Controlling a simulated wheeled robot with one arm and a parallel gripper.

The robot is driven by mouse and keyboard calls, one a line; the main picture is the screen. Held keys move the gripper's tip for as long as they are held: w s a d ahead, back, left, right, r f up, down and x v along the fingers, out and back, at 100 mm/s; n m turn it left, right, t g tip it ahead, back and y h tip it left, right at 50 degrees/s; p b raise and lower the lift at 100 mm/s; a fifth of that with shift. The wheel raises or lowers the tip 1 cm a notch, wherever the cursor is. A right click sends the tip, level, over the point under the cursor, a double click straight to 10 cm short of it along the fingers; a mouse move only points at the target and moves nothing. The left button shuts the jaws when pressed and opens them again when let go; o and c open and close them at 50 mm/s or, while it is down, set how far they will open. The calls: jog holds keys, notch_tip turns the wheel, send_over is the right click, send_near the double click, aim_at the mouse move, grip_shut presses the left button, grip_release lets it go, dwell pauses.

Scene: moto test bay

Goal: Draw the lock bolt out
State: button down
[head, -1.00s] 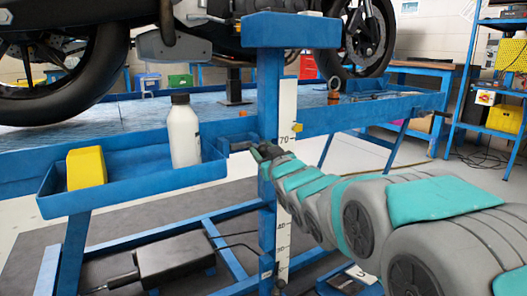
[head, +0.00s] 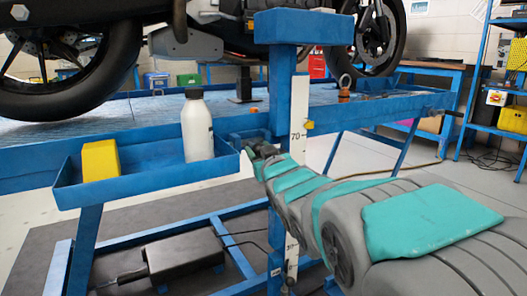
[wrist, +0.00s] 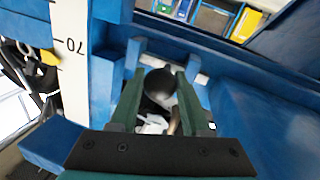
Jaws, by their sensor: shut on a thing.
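The lock bolt (wrist: 160,88) shows in the wrist view as a dark, rounded metal end between my fingers. A blue bracket (wrist: 150,48) frames it at the upright. My gripper (wrist: 158,75) has its two green fingers on either side of the bolt and is shut on it. In the head view my gripper (head: 252,149) is beside the blue post (head: 281,100), at the right end of the tray. The bolt is too small and covered there to make out. How far it sits in its hole cannot be told.
A blue tray (head: 150,185) left of my gripper holds a white bottle (head: 197,130) and a yellow block (head: 100,160). A white scale (head: 298,110) runs down the post. A motorcycle wheel (head: 70,70) stands on the lift above. Open floor lies at the right.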

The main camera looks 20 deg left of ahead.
jog(key=shift+s+a, duration=0.1)
jog(key=shift+c, duration=1.9)
grip_release()
jog(key=shift+s+a, duration=0.1)
jog(key=shift+s, duration=0.05)
jog(key=v, duration=0.7)
jog(key=shift+s+d+p, duration=0.25)
jog(key=shift+d+p, duration=0.05)
jog(key=shift+p, duration=0.1)
